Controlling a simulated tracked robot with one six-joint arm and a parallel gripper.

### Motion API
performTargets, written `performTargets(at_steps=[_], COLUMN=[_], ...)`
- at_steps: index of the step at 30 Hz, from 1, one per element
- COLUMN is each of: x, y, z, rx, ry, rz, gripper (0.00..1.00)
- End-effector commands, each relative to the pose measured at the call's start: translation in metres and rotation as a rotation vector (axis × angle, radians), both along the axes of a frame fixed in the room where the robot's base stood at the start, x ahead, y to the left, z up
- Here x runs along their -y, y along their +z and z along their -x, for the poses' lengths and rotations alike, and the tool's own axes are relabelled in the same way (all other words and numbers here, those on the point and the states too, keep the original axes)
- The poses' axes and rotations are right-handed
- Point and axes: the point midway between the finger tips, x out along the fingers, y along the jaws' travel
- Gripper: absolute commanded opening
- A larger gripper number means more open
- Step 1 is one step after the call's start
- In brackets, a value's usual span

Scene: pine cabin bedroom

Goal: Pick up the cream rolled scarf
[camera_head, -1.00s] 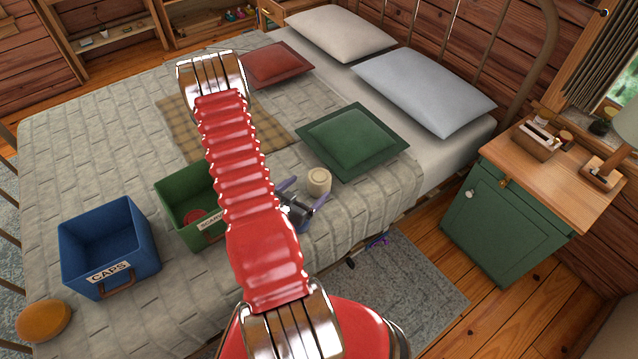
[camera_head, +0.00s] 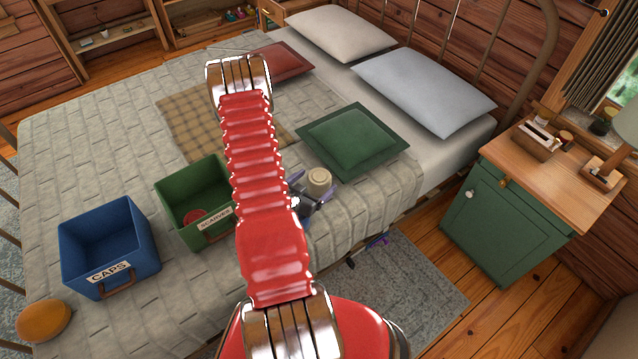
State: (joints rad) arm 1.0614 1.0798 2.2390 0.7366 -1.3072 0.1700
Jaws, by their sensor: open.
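The cream rolled scarf (camera_head: 319,180) is a short, light roll standing on the bed's front side, in front of the green cushion. My gripper (camera_head: 316,188) is open, with its grey-purple fingers close around the near side of the scarf. One finger shows left of the scarf and one to its right. I cannot tell whether they touch it. My red arm hides part of the gripper's body and the bed left of it. The green bin marked SCARVES (camera_head: 178,220) stands left of my arm with a red roll (camera_head: 195,216) inside.
A blue CAPS bin (camera_head: 100,240) and an orange-brown cap (camera_head: 44,320) are at the left. The green cushion (camera_head: 352,137) lies just behind the scarf. A checked cloth (camera_head: 190,120) lies beyond my arm. The green nightstand (camera_head: 525,215) stands right, past the bed edge.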

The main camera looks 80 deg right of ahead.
Motion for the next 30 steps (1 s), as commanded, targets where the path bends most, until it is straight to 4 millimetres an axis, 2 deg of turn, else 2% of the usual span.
performTargets(at_steps=[5,24,30], x=[-0.0002,-0.0002,-0.0001], y=[0.0001,0.0001,0.0003], z=[0.0000,0.0000,0.0000], rx=[0.000,0.000,0.000], ry=[0.000,0.000,0.000], rz=[0.000,0.000,0.001], gripper=[0.86,0.41,0.40])
